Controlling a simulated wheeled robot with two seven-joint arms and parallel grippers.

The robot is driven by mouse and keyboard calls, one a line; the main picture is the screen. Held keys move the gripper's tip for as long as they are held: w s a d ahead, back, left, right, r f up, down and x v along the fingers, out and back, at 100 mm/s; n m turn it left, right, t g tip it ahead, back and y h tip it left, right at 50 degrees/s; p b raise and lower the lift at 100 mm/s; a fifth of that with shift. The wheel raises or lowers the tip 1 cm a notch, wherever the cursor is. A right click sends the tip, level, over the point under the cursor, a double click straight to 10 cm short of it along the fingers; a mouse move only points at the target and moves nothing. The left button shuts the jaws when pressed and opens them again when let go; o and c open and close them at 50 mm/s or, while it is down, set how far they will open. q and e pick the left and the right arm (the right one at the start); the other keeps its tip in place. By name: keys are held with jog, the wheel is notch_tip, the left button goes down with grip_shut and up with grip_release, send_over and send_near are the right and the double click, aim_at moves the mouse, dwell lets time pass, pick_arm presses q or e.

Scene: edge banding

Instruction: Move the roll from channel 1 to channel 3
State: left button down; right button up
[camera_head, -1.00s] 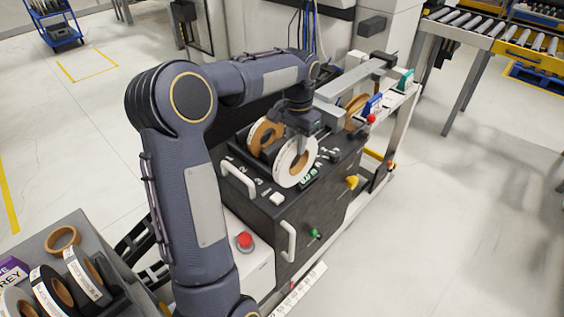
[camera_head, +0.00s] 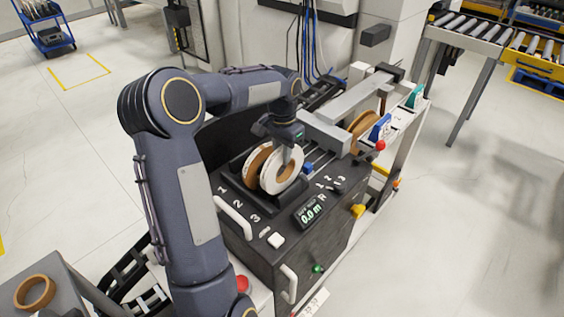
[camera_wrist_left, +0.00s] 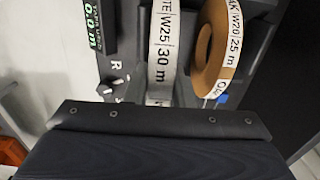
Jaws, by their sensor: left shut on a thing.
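A white roll (camera_head: 269,178) with a brown core is held in my left gripper (camera_head: 286,152), whose fingers reach down at the roll's upper part. In the left wrist view this white roll (camera_wrist_left: 161,50) reads "W25 30 m". A brown roll (camera_head: 254,160) stands upright close behind it, towards channel 1; its label in the left wrist view (camera_wrist_left: 210,60) reads "W20 25 m". The numbers 1, 2 and 3 mark the black magazine (camera_head: 240,217). I cannot tell whether the white roll's lower edge rests in a channel. My right gripper is out of view.
A display (camera_head: 309,212) reads 0.0 m on the machine's top. A brown roll (camera_head: 362,130) and blue and green parts stand on the rail at the right. A loose brown ring (camera_head: 35,292) lies on the grey cart at lower left. Open floor lies right.

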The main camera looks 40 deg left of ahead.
aim_at(282, 179)
pick_arm(q)
jog(key=shift+f, duration=1.8)
jog(key=shift+f, duration=0.3)
jog(key=c, duration=1.2)
grip_release()
jog(key=shift+c, duration=0.2)
